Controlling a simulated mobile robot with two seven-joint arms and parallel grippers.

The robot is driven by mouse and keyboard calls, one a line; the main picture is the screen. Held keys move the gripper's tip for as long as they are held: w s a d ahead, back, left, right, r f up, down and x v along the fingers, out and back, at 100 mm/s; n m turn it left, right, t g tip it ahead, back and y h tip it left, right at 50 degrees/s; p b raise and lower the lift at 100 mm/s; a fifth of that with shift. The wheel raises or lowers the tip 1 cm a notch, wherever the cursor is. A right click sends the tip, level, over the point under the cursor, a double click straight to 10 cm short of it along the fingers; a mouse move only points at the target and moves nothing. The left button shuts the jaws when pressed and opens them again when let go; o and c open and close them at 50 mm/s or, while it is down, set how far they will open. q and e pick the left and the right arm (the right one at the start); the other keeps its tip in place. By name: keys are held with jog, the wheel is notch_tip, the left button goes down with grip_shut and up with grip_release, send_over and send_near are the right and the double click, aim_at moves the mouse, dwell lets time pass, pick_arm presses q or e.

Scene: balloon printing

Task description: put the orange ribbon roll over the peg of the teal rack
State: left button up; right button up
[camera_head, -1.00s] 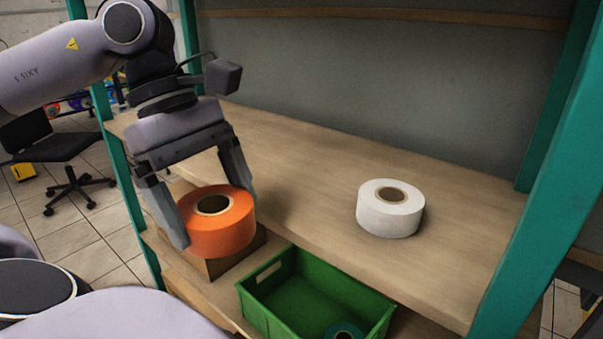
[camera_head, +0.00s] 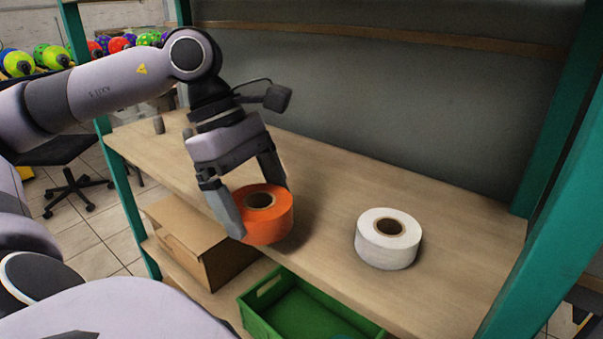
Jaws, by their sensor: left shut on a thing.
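The orange ribbon roll (camera_head: 272,227) is held upright, its hole facing up, near the front edge of the upper wooden shelf. My left gripper (camera_head: 262,208) is shut on it, one finger on the near left side and the other on the far right. I cannot tell whether the roll touches the shelf. The teal rack (camera_head: 548,205) frames the shelf with its posts. I cannot make out a peg for certain; a small grey upright cylinder (camera_head: 158,125) stands at the shelf's far left. My right gripper is not in view.
A white roll (camera_head: 386,252) sits on the wooden shelf (camera_head: 450,240), right of the orange roll. The shelf between the white roll and the right post is clear. Colourful balloons (camera_head: 55,57) are at back left.

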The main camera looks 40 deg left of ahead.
pick_arm(q)
jog(key=w+p, duration=0.2)
jog(key=w, duration=0.1)
jog(key=w+p, duration=0.1)
jog(key=w, duration=0.2)
jog(key=w+a+p, duration=0.1)
jog(key=w+p, duration=0.1)
jog(key=w, duration=0.1)
jog(key=shift+w+r+p, duration=0.1)
jog(key=shift+w+p, duration=0.2)
jog(key=shift+w, duration=0.1)
notch_tip(320, 180, down, 4)
jog(key=shift+r, duration=0.2)
jog(key=shift+f, duration=0.15)
